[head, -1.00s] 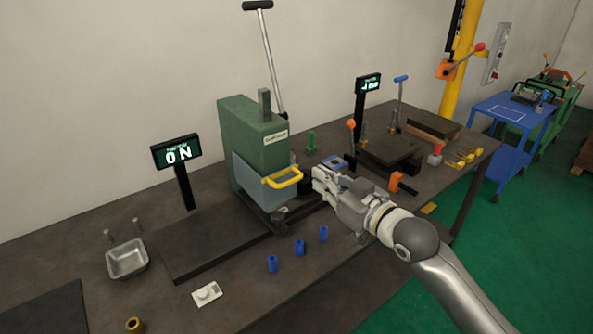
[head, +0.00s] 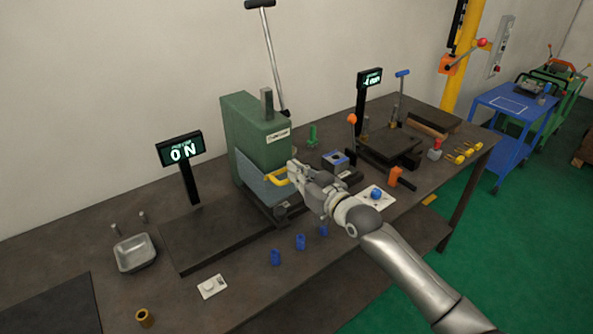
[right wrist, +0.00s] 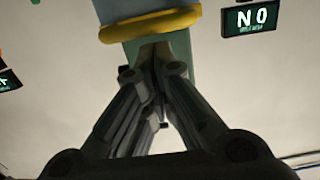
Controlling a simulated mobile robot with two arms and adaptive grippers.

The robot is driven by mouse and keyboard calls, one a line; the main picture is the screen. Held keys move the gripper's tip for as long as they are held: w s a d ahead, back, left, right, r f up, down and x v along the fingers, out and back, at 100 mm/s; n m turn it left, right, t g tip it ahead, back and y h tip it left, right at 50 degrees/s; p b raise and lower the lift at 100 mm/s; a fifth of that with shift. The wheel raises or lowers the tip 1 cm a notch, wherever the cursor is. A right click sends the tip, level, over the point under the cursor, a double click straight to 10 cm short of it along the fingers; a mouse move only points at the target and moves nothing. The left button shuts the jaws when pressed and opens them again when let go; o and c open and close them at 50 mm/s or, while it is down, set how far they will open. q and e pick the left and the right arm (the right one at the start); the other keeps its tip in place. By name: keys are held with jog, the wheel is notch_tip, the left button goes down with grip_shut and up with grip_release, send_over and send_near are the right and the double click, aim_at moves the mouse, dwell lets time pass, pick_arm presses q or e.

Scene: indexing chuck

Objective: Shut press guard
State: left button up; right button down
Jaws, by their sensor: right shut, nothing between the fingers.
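The green press (head: 262,130) stands on the bench. Its grey-blue guard panel (head: 258,190) covers the lower front, with a yellow handle (head: 274,180) sticking out. My right gripper (head: 292,172) is shut and empty, at the right end of the handle, which it partly hides. In the right wrist view the fingers (right wrist: 152,55) meet just short of the yellow handle (right wrist: 150,25), and the guard (right wrist: 140,8) shows beyond it. I cannot tell whether they touch the handle. My left gripper is not in view.
Several blue cylinders (head: 300,242) stand in front of the press. A metal tray (head: 134,253) and an ON display (head: 180,149) are at left.

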jog(key=shift+f, duration=0.2)
notch_tip(320, 180, down, 4)
jog(key=b, duration=0.3)
dwell(0.5)
